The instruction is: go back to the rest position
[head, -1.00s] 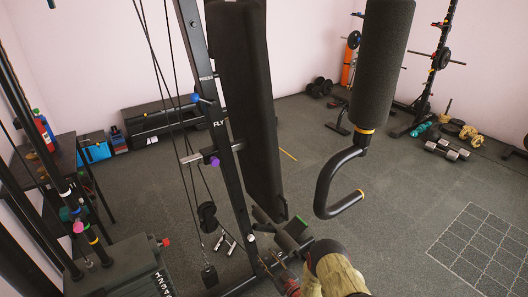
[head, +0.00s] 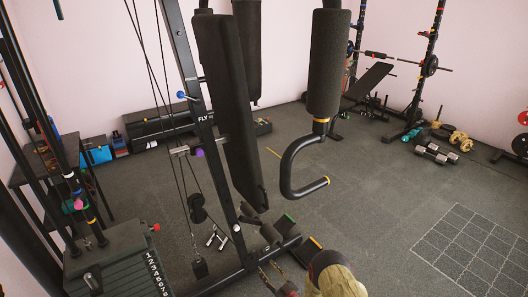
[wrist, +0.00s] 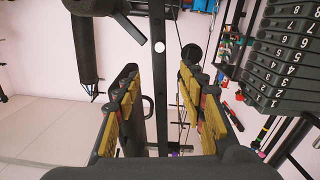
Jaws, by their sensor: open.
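My gripper (wrist: 159,82) shows in the wrist view with its two yellow-padded fingers spread apart. Nothing is between the fingers, and only background shows through the gap. In the head view, part of my arm shows at the bottom edge, right of the machine's base. The fingers cannot be made out clearly there.
A cable fly machine (head: 228,205) with a hooked, padded handle (head: 325,75) stands close in front. Its weight stack (head: 125,262) is at lower left. Dumbbells (head: 436,154) and a rack (head: 425,75) are at back right. Open floor (head: 375,205) lies to the right.

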